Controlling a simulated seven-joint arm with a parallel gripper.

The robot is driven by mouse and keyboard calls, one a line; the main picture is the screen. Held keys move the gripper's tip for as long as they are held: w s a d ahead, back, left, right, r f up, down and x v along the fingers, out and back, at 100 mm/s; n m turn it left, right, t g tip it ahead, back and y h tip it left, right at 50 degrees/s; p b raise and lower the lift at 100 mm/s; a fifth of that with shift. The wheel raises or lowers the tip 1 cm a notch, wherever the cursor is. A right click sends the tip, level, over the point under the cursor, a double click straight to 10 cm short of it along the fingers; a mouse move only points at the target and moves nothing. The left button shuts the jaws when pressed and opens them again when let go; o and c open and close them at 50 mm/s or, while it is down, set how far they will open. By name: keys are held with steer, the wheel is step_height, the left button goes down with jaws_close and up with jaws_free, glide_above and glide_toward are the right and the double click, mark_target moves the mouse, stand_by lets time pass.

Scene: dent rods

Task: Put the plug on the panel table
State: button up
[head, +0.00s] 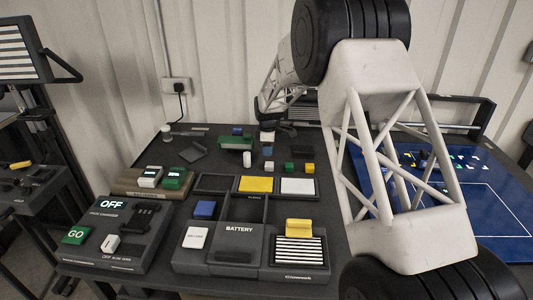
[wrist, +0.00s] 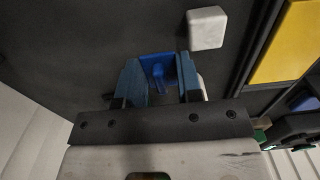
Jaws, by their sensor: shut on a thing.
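My gripper (wrist: 160,75) has its two blue fingers closed on a bright blue piece (wrist: 157,68) in the wrist view. I cannot tell for sure that this piece is the plug. A dark surface lies beneath it. In the head view my arm hides most of the gripper, at the back of the dark table (head: 150,262). That table carries the panels and is the likely panel table. A black plug with a cable (head: 179,88) sits at the wall outlet.
A white block (wrist: 207,27) and a yellow tile (wrist: 293,45) lie right of the fingers. Several small coloured blocks, a BATTERY panel (head: 240,230) and a GO/OFF panel (head: 110,232) crowd the table. A blue board (head: 490,205) is at the right.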

mark_target(267, 158)
steer(key=shift+w+a+f, duration=0.1)
steer(key=shift+w+a, duration=0.1)
steer(key=shift+w, duration=0.45)
steer(key=shift+w+a, duration=0.15)
steer(key=shift+w, duration=0.5)
steer(key=shift+f, duration=1.75)
steer(key=shift+f, duration=0.15)
steer(key=o, duration=0.9)
step_height(267, 158, up, 12)
